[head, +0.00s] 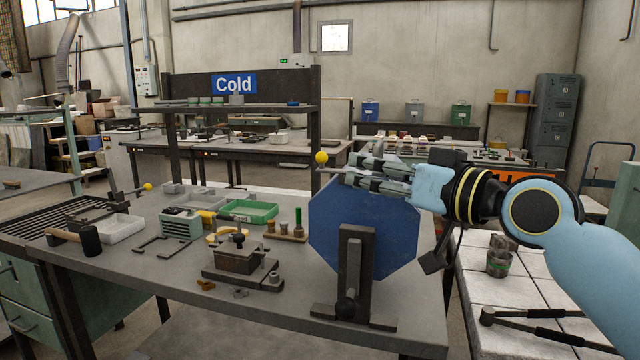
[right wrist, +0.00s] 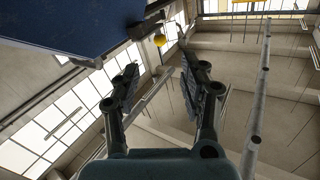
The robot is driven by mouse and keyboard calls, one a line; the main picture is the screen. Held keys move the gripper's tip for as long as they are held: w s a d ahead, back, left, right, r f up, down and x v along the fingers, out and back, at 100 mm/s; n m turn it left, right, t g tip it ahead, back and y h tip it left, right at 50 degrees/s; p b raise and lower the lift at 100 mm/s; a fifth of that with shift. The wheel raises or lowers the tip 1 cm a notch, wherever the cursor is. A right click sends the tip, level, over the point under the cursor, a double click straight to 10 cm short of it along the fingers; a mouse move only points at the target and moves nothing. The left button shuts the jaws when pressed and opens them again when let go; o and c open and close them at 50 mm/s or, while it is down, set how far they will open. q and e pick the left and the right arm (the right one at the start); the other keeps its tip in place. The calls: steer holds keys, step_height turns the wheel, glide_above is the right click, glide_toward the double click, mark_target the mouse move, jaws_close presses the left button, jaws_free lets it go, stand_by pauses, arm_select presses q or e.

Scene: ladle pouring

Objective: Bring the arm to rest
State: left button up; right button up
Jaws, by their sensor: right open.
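My right gripper (head: 352,172) reaches in from the right in the head view, above the bench and level with the top of a blue octagonal panel (head: 385,235). Its two fingers point left and are apart, with nothing seen held between them. In the right wrist view the open fingers (right wrist: 160,70) show with a gap between them. A yellow ball (head: 321,158) on a thin rod is just left of the fingertips; a yellow ball (right wrist: 160,40) also shows beyond them in the wrist view. My left gripper is not in view.
The grey bench (head: 130,275) carries a small dark mould box (head: 240,262), a green tray (head: 252,212), a white tray (head: 120,228) and a mallet (head: 88,240). The blue panel stands upright on a dark stand (head: 355,275). Long tongs (head: 535,315) lie on pale blocks at right.

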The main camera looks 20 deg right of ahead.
steer(key=s+a+f+g+h, duration=0.1)
steer(key=s+f+g+h, duration=0.15)
steer(key=s+f, duration=0.4)
steer(key=s+f+g+h, duration=0.1)
steer(key=s+f+g, duration=0.25)
steer(key=f, duration=0.55)
steer(key=s+d+f+m+g+h, duration=0.1)
steer(key=s+d+f+g+h, duration=0.3)
steer(key=s, duration=0.6)
steer(key=s+d+f+g, duration=0.1)
steer(key=s+f+g, duration=0.3)
steer(key=s, duration=0.6)
steer(key=s+d+f+b, duration=0.1)
steer(key=s+f, duration=0.1)
steer(key=f, duration=1.3)
steer(key=s+d+f+b, duration=0.1)
steer(key=d+f, duration=0.1)
steer(key=f, duration=1.3)
steer(key=s+f+m+g+b, duration=0.1)
steer(key=s+f, duration=1.5)
steer(key=s, duration=0.2)
steer(key=shift+d+f+g, duration=0.3)
steer(key=shift+d+f, duration=0.05)
steer(key=shift+f, duration=0.05)
